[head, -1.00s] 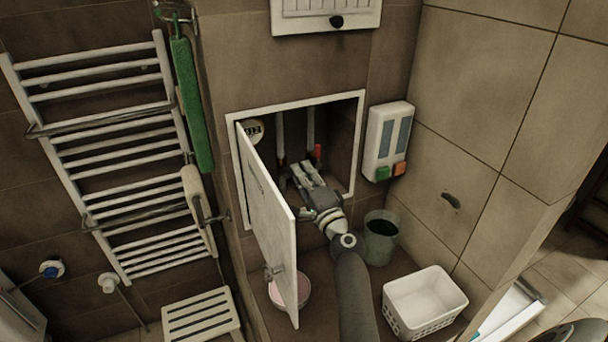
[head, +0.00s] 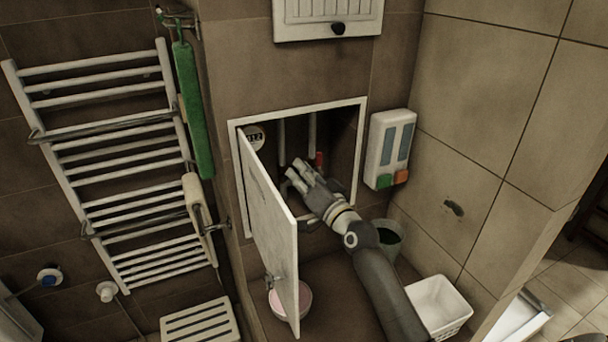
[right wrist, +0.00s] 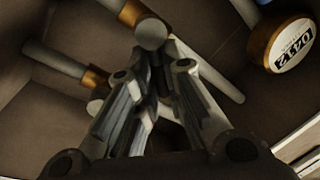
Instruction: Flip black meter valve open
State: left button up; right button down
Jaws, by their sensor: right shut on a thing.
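My right gripper (head: 297,173) reaches into the open wall recess, its fingers pointing up and left. In the right wrist view the gripper (right wrist: 155,75) is closed around a dark part just below a round grey fitting. This looks like the black meter valve (right wrist: 156,72); it is mostly hidden between the fingers, so its angle is unclear. The round water meter (right wrist: 290,45), with dark digits on a white face, is at upper right there; in the head view the meter (head: 254,138) is behind the door's top edge. My left gripper is not in view.
The white recess door (head: 270,228) stands open left of my arm. A red valve handle (head: 319,160) is just right of my fingers. A soap dispenser (head: 389,150) hangs at right. Below are a grey bucket (head: 389,228), white basket (head: 447,300) and pink bowl (head: 303,302).

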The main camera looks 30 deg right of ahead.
jog(key=n, duration=0.2)
jog(key=a+n+g+p, duration=0.1)
jog(key=n, duration=0.1)
jog(key=n+p, duration=0.1)
jog(key=shift+a+f+n+g+y, duration=0.2)
jog(key=shift+a+n+g+y, duration=0.1)
jog(key=shift+a+n+y, duration=0.1)
jog(key=shift+a+n+p, duration=0.35)
jog(key=shift+n+p, duration=0.55)
jog(key=shift+n, duration=0.4)
jog(key=shift+f, duration=0.1)
jog(key=c, duration=1.6)
grip_release()
jog(key=shift+o, duration=0.3)
jog(key=shift+w, duration=0.25)
jog(key=shift+s+d+r, duration=0.15)
jog(key=shift+s+r, duration=0.1)
jog(key=shift+s, duration=0.05)
jog(key=s+d, duration=0.1)
jog(key=s, duration=1)
jog(key=shift+s+d, duration=0.2)
jog(key=shift+d, duration=0.05)
jog(key=shift+f, duration=0.1)
